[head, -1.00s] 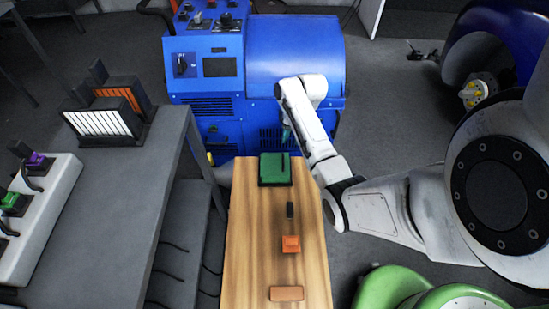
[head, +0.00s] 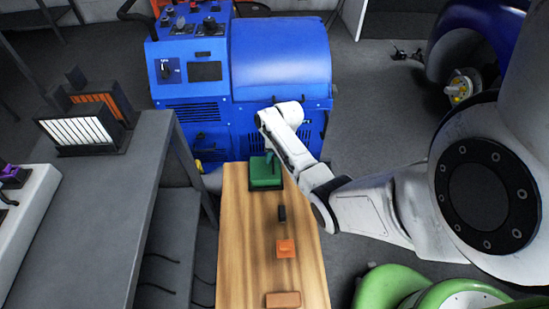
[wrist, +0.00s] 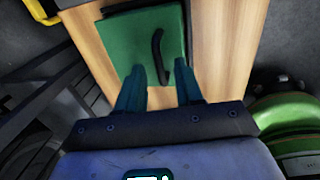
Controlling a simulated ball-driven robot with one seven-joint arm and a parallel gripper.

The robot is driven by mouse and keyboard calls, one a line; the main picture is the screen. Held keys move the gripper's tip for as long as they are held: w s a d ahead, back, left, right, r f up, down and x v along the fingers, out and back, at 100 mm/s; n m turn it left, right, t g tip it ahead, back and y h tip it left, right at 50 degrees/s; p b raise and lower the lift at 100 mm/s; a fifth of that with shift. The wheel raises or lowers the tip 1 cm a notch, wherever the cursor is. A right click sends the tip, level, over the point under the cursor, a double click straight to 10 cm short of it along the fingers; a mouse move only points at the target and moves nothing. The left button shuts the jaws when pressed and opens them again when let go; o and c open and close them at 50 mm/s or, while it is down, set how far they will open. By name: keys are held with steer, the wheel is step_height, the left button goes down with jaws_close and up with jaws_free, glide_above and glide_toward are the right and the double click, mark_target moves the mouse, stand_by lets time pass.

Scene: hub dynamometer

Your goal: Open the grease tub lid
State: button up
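The grease tub is a green box with a green lid (head: 263,181) at the far end of the wooden bench; the lid also shows in the wrist view (wrist: 125,42). A curved black handle (wrist: 158,50) stands on the lid. My gripper (wrist: 159,68) is open, with one teal finger on each side of the handle's near end in the picture. Whether the fingers touch the handle or lid I cannot tell. In the head view my gripper (head: 269,160) is small and partly hidden by my wrist, low over the tub.
On the wooden bench (head: 240,250) lie a small black block (head: 282,213), an orange block (head: 286,248) and a brown-orange bar (head: 283,300). A blue machine (head: 275,60) stands behind the bench. A grey table (head: 110,215) with filter-like panels (head: 80,132) stands left.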

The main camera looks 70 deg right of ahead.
steer(key=shift+c, duration=0.5)
jaws_close()
stand_by(0.8)
